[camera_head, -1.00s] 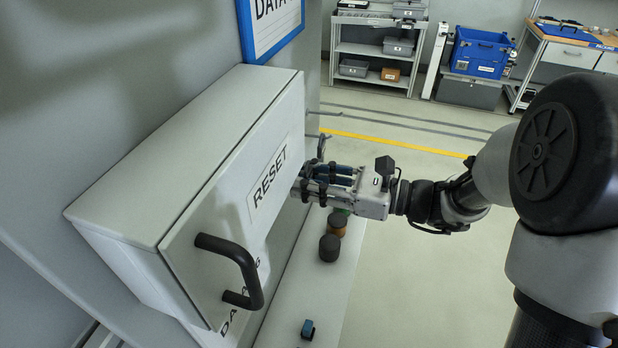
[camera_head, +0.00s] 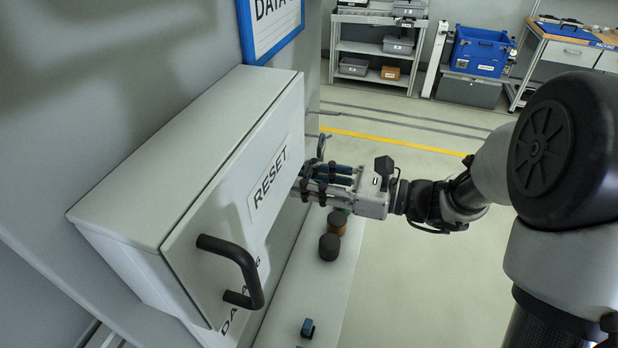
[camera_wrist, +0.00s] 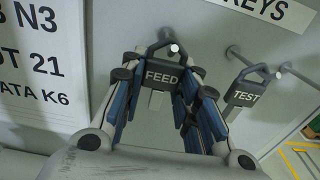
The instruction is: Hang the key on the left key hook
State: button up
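In the wrist view, a dark key tag reading FEED (camera_wrist: 162,77), with a ring on top and a pale shaft below, is between the fingers of my gripper (camera_wrist: 163,80). The fingers press close to both sides of the tag. The left key hook (camera_wrist: 173,47) is a peg whose pale end shows within the ring's outline; the ring looks to be around it, but seating is hard to tell. A second key, TEST (camera_wrist: 245,95), hangs on a peg to the right. In the head view my gripper (camera_head: 304,184) is beside the cabinet, its tips and the key partly hidden.
A KEYS sign (camera_wrist: 265,12) is above the pegs. Another peg (camera_wrist: 300,76) extends at the right, apparently empty. In the head view, the RESET cabinet (camera_head: 180,150) with a black handle (camera_head: 243,268) stands left of my gripper. Dark knobs (camera_head: 329,247) sit on the ledge below.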

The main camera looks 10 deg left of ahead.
jog(key=o, duration=0.5)
jog(key=shift+o, duration=0.4)
jog(key=o, duration=0.4)
dwell(0.5)
jog(key=shift+s+d+p, duration=0.2)
jog(key=shift+d+p, duration=0.05)
jog(key=shift+d, duration=1.25)
jog(key=shift+s+d+p, duration=0.2)
jog(key=shift+d+p, duration=0.05)
jog(key=shift+d, duration=1.2)
jog(key=shift+s+d+p, duration=0.2)
jog(key=shift+d+p, duration=0.05)
jog(key=shift+d, duration=1.25)
